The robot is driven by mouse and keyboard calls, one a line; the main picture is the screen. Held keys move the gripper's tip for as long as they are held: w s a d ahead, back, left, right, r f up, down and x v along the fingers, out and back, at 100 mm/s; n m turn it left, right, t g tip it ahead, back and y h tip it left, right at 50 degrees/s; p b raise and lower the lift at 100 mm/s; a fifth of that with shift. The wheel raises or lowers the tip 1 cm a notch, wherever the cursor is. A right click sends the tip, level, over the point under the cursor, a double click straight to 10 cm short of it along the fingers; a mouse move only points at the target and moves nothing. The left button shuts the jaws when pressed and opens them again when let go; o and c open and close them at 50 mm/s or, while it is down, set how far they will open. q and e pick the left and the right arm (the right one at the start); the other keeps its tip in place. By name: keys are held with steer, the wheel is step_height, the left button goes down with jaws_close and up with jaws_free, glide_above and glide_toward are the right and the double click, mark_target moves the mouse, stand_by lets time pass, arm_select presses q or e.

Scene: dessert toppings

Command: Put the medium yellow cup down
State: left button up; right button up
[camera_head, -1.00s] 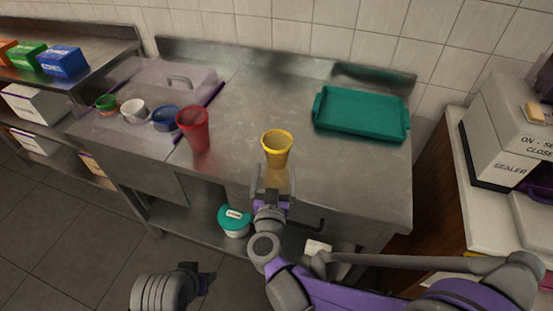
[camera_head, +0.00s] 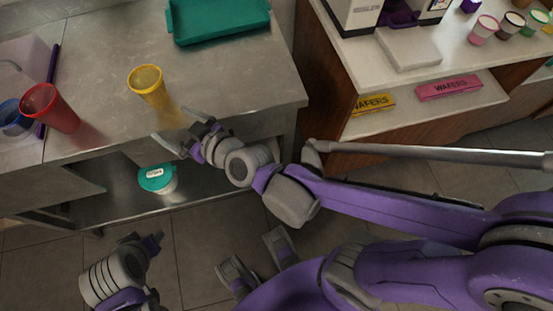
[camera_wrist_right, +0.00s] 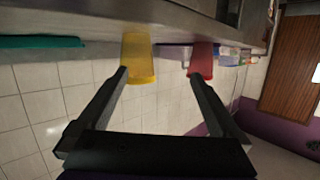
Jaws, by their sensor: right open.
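The yellow cup (camera_head: 149,88) stands upright on the metal counter (camera_head: 105,108), near its front edge. My right gripper (camera_head: 173,128) is open and empty, just in front of the cup and apart from it. In the right wrist view, which is upside down, the yellow cup (camera_wrist_right: 138,58) shows beyond the open fingers (camera_wrist_right: 158,72), nearer the left finger. My left gripper (camera_head: 142,241) is low over the floor at the lower left; its jaw opening is not clear.
A red cup (camera_head: 50,110) stands left of the yellow cup, beside a blue cup (camera_head: 14,118). A green tray (camera_head: 216,22) lies at the back of the counter. A teal-lidded tub (camera_head: 157,179) is on the shelf below. A wooden-sided unit (camera_head: 318,75) stands to the right.

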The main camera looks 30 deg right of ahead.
steer(key=s+d+f+m+g+h, duration=0.2)
steer(key=s+d+f+g+h, duration=0.1)
steer(key=s+d, duration=0.5)
steer(key=s+d+f+m+g+h, duration=0.2)
steer(key=s+d+f+g+h, duration=0.1)
steer(key=s+d+f+g, duration=0.3)
step_height(320, 180, down, 2)
steer(key=s+d, duration=0.2)
steer(key=shift+s+d, duration=0.25)
steer(key=shift+d, duration=0.1)
steer(key=shift+c, duration=0.3)
